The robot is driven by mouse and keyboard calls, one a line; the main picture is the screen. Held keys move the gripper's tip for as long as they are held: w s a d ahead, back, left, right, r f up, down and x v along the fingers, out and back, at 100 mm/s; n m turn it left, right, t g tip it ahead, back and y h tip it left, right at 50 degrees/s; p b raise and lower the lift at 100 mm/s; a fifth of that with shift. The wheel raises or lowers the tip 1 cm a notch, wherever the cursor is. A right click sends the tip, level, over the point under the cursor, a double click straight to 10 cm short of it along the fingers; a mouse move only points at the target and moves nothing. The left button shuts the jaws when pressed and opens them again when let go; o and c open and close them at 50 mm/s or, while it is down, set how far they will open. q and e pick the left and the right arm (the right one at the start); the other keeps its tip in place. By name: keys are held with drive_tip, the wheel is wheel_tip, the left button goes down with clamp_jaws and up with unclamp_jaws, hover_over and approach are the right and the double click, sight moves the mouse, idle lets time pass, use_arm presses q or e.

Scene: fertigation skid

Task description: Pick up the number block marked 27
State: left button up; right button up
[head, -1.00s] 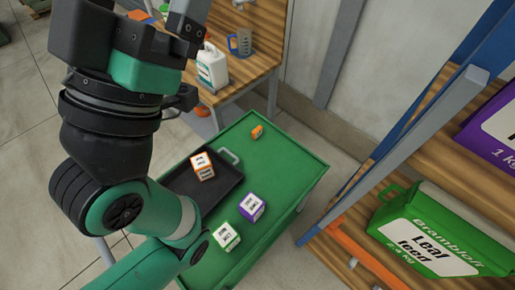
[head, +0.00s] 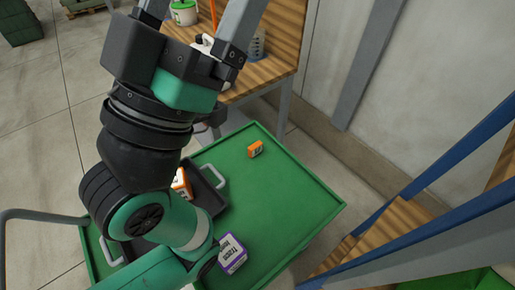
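A small orange block (head: 255,149) with a pale marked face lies on the green cart top (head: 290,190), beyond the dark tray. Its marking is too small to read, so I cannot tell whether it says 27. My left gripper (head: 197,12) is at the top of the head view, its two fingers spread wide apart. The fingertips are cut off by the top edge, and nothing shows held between the visible finger parts. The gripper is well apart from the orange block. My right gripper is not in view.
A dark tray (head: 211,193) with a handle holds an orange-and-white box (head: 181,184), partly hidden by my arm. A purple-and-white box (head: 232,253) stands nearer. A wooden bench (head: 270,68) stands behind the cart; blue-framed shelving is at right. The cart's right side is clear.

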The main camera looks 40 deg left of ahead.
use_arm(q)
drive_tip(key=shift+w, duration=0.1)
idle(0.3)
drive_tip(key=c, duration=0.6)
